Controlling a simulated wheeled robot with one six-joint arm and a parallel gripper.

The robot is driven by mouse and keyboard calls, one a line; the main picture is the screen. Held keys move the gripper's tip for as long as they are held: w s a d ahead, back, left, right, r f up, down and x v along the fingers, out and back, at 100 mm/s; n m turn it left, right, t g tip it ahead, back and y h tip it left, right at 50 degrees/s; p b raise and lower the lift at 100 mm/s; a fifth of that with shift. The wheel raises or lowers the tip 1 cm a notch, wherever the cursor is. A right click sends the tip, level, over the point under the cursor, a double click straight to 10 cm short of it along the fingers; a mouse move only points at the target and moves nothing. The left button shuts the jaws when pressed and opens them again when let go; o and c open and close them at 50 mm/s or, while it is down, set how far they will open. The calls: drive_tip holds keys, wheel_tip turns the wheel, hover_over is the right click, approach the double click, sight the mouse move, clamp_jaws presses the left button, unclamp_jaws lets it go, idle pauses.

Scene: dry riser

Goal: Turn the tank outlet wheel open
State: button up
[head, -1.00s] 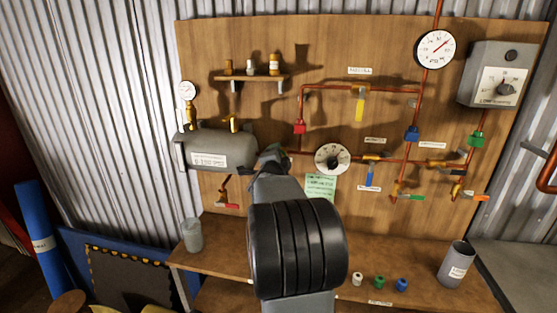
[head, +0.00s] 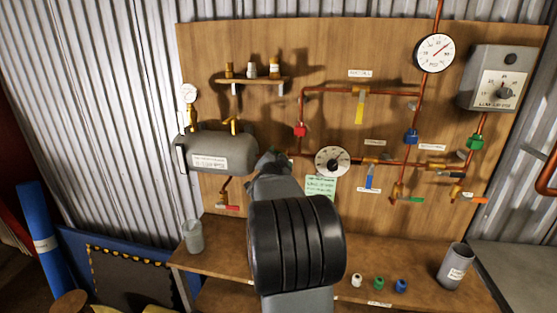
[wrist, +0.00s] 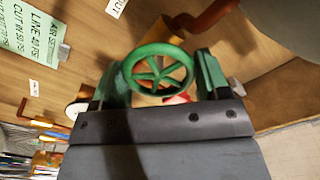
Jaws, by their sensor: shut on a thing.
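The tank outlet wheel is a green spoked handwheel (wrist: 158,70) in the wrist view. My gripper (wrist: 160,76) has one finger on each side of its rim and is shut on it. In the head view my gripper (head: 271,158) is at the board, just right of the grey tank (head: 215,148). There my own wrist and arm hide most of the wheel, and I cannot tell how far it is turned.
A round dial (head: 332,161) and a green note (head: 319,187) are close on the right. Copper pipes with coloured valves spread beyond. Below is a wooden bench (head: 235,257) with a grey cup (head: 193,236) and several small caps.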

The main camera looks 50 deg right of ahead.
idle(0.3)
drive_tip(key=o, duration=0.9)
drive_tip(key=b+v, duration=0.1)
drive_tip(key=v, duration=1.2)
drive_tip(key=shift+s+a+b, duration=0.2)
drive_tip(key=shift+a+b, duration=0.15)
drive_tip(key=shift+b, duration=0.05)
